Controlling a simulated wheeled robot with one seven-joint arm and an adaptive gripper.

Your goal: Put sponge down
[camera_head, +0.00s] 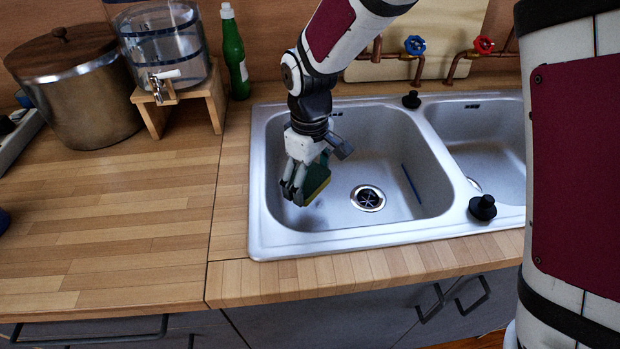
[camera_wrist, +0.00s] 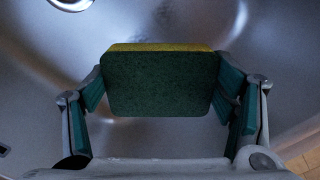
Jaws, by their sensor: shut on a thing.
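A green and yellow sponge (camera_head: 316,182) is held in my gripper (camera_head: 297,194) over the left basin of the steel sink (camera_head: 262,215). In the wrist view the sponge (camera_wrist: 160,82) sits between the two fingers of my gripper (camera_wrist: 165,95), its dark green face toward the camera and a yellow edge on the far side. The fingers are shut on its sides. The basin floor shows beyond it. I cannot tell how far the sponge is above the basin floor.
The left basin has a drain (camera_head: 368,198) and a thin blue object (camera_head: 411,184). Black plugs (camera_head: 482,207) sit on the rim. A steel pot (camera_head: 80,90), a water dispenser (camera_head: 165,50) and a green bottle (camera_head: 234,55) stand at the back left. The wooden counter (camera_head: 110,220) is clear in front.

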